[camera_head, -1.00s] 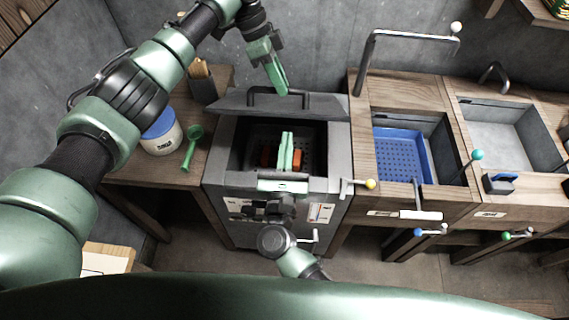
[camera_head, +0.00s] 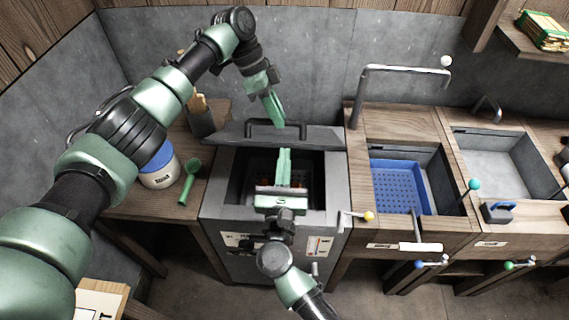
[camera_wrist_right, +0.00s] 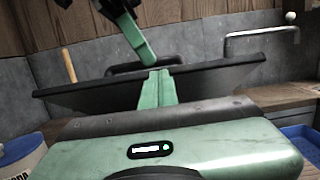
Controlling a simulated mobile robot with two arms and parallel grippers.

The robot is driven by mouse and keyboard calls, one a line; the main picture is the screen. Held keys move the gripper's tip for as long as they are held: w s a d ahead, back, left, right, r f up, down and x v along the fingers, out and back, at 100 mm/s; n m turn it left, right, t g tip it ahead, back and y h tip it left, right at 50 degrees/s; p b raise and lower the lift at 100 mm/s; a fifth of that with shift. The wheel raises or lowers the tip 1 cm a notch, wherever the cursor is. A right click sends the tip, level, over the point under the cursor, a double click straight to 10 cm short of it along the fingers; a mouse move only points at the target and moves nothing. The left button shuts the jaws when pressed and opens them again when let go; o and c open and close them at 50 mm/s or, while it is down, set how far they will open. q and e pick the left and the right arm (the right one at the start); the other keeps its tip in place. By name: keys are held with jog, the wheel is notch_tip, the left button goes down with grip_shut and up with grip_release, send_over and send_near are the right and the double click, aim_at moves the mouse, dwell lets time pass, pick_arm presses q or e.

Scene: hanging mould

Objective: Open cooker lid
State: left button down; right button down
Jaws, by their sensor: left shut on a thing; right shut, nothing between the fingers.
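The grey cooker (camera_head: 336,190) stands in the middle of the head view. Its lid (camera_head: 325,136) is raised and tilted at the back, leaving the dark interior uncovered. My left gripper (camera_head: 278,122) is shut on the lid's black handle (camera_head: 297,125); this contact also shows in the right wrist view, where the lid (camera_wrist_right: 215,82) slants behind the fingers. My right gripper (camera_head: 284,155) is shut and empty over the cooker opening, its fingers pointing toward the lid. It hides much of the interior; small reddish things show there in part.
A blue perforated basket (camera_head: 398,185) sits in the near sink on the right. A tap (camera_head: 385,70) rises behind it.

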pick_arm(q)
jog(key=c, duration=1.5)
grip_release()
jog(key=shift+s+f, duration=0.3)
jog(key=shift+f, duration=0.3)
pick_arm(e)
jog(key=shift+w+r, duration=0.2)
jog(key=shift+r, duration=0.15)
pick_arm(q)
jog(key=shift+o, duration=0.7)
jog(key=shift+w, duration=0.25)
pick_arm(e)
jog(key=shift+w+f, duration=0.15)
jog(key=shift+f, duration=0.05)
